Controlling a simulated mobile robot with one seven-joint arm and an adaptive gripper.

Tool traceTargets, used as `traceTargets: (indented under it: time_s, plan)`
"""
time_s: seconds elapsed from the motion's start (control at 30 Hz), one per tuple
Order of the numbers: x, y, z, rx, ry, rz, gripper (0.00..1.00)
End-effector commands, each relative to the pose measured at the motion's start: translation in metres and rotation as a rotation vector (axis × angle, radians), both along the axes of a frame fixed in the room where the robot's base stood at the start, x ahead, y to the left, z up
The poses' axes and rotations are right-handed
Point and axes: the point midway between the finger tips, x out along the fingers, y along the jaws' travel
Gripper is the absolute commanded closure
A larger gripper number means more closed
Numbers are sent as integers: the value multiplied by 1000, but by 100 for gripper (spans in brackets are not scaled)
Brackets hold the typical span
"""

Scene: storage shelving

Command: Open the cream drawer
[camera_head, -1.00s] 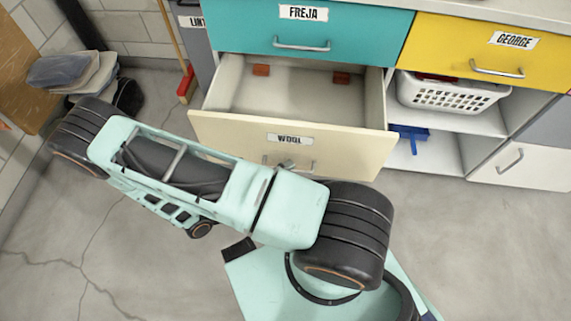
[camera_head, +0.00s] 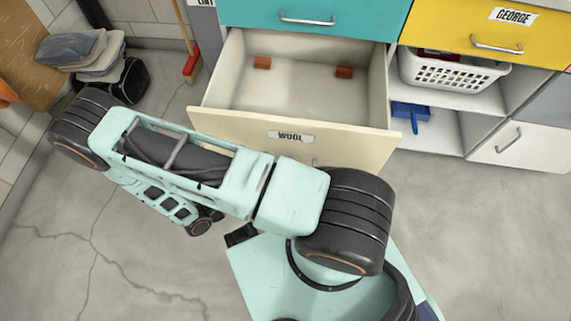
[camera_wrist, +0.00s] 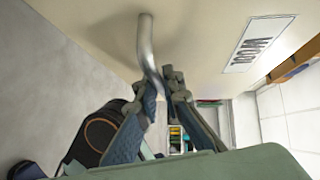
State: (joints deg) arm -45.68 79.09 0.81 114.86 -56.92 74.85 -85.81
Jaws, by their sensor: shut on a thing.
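The cream drawer (camera_head: 246,127) labelled WOOL is pulled well out below a teal drawer, and its inside shows with two small red-brown blocks at the back. In the wrist view its front (camera_wrist: 200,35) fills the upper part, with the label at the right. A metal bar handle (camera_wrist: 146,40) is fixed on that front. My gripper (camera_wrist: 163,85) is shut on the handle's near end. In the head view my arm hides most of the handle and the gripper.
A teal drawer (camera_head: 330,17) is above, and a yellow drawer (camera_head: 490,45) is at the right. A white basket (camera_head: 452,76) and a blue dustpan (camera_head: 411,112) sit on shelves. Grey bags (camera_head: 70,47) and a red broom (camera_head: 192,66) are at the left. The floor at right is clear.

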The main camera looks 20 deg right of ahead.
Motion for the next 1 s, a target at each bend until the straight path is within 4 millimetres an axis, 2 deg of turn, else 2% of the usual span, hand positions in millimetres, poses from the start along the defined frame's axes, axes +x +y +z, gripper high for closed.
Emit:
traceTargets:
  time_s: [0.17, 0.2, 0.33, 0.73, 0.97, 1.0]
  plan:
    - [1, 1, 0, 1, -1, 3, 100]
    - [1, 1, 0, 1, -1, 3, 88]
    - [1, 0, 0, 1, -1, 2, 75]
    - [1, 1, 6, 1, -2, 1, 75]
    - [1, 1, 39, -2, -4, 1, 75]
    - [2, 0, 47, -3, -4, 1, 71]
